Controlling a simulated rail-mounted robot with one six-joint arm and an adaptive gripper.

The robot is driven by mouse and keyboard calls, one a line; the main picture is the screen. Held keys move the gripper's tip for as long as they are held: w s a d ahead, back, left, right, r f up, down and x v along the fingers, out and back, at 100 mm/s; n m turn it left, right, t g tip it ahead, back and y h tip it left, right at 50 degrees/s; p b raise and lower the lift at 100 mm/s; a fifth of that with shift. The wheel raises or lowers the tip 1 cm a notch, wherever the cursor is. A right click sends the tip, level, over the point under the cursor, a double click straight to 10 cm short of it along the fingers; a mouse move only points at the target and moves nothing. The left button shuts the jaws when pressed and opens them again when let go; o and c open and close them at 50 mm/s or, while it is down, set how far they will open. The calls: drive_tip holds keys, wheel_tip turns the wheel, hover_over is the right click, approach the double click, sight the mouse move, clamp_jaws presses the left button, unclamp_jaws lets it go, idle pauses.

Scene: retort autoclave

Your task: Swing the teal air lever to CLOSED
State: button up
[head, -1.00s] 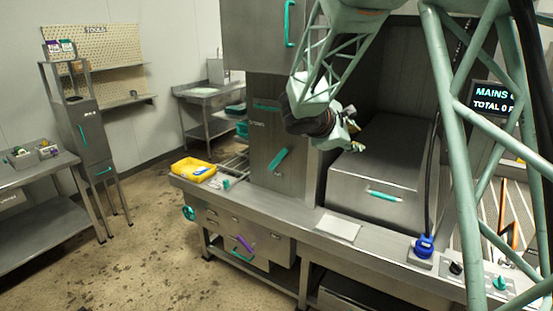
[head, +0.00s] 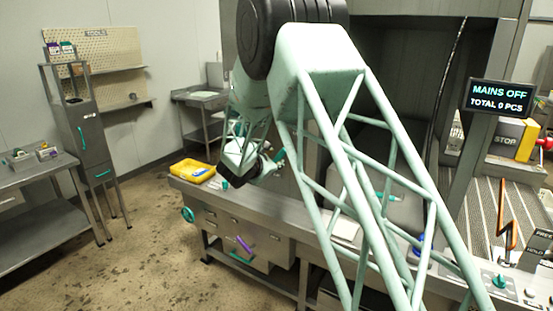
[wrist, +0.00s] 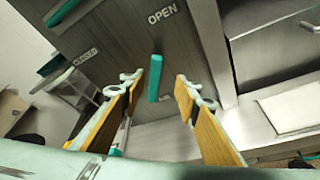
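The teal air lever (wrist: 155,78) is a short bar on a grey steel panel, near the middle of the wrist view. One end points toward the OPEN label (wrist: 162,14); a second, small label (wrist: 86,57) to its left is hard to read. My gripper (wrist: 160,86) is open, with its two tan-sided fingers on either side of the lever in the picture. I see no contact, and cannot tell how deep the lever sits between them. In the head view the lever (head: 281,158) shows just right of my gripper, and most of its panel is hidden behind my arm.
A teal handle (wrist: 62,12) is at the wrist view's upper left. A yellow tray (head: 192,170) stands on the steel counter's left end. A purple handle (head: 243,244) is on the front below. The display (head: 500,96) reads MAINS OFF. Open floor lies to the left.

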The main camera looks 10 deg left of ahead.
sight(279, 156)
drive_tip(key=shift+w+a+f, duration=0.1)
drive_tip(key=shift+a+f, duration=0.3)
drive_tip(key=shift+a, duration=0.3)
drive_tip(key=shift+w, duration=0.1)
drive_tip(key=shift+b+x, duration=0.3)
drive_tip(key=shift+x, duration=6.5)
drive_tip(key=shift+a, duration=0.15)
drive_tip(key=shift+c, duration=0.7)
clamp_jaws()
